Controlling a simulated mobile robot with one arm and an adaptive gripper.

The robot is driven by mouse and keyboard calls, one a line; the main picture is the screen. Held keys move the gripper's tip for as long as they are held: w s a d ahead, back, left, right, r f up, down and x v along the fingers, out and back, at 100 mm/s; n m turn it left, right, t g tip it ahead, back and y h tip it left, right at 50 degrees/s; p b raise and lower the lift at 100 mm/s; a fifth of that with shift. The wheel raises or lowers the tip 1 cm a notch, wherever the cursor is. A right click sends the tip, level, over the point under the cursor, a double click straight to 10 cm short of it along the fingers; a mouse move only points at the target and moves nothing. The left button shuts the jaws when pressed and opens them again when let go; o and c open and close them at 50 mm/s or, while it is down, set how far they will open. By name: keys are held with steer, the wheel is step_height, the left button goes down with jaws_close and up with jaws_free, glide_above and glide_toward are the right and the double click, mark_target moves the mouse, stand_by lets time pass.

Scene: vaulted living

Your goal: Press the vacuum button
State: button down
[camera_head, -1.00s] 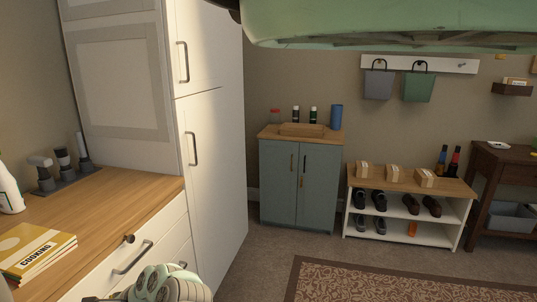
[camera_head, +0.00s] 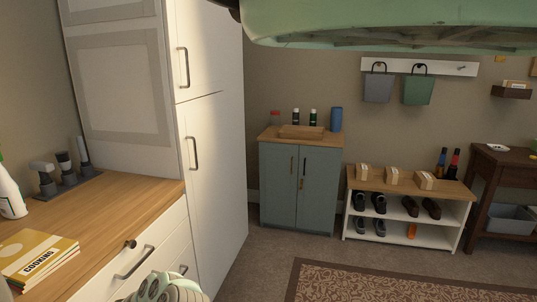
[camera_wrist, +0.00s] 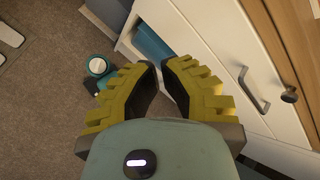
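I cannot pick out the vacuum or its button with certainty. In the wrist view, a small teal and dark device with a round pale top (camera_wrist: 97,66) is on the carpet beside the white cabinet, partly behind my left finger. It may be the vacuum; no button can be made out. My gripper (camera_wrist: 159,64) has yellow-green ridged fingers with dark pads and points down past the drawers. Its tips are close together with a narrow gap and nothing visible between them. In the head view, pale green parts of my arm show at the bottom edge.
A wooden counter (camera_head: 105,208) with a cooking book (camera_head: 40,258) and a dark stand of grey tools (camera_head: 65,184) is at left. White drawers (camera_wrist: 215,45) with protruding handles are close to my gripper. Carpet is open beyond, with a patterned rug (camera_head: 400,284).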

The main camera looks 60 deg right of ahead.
steer(key=shift+r, duration=0.1)
step_height(320, 180, up, 6)
steer(key=p, duration=0.8)
steer(key=shift+d, duration=0.1)
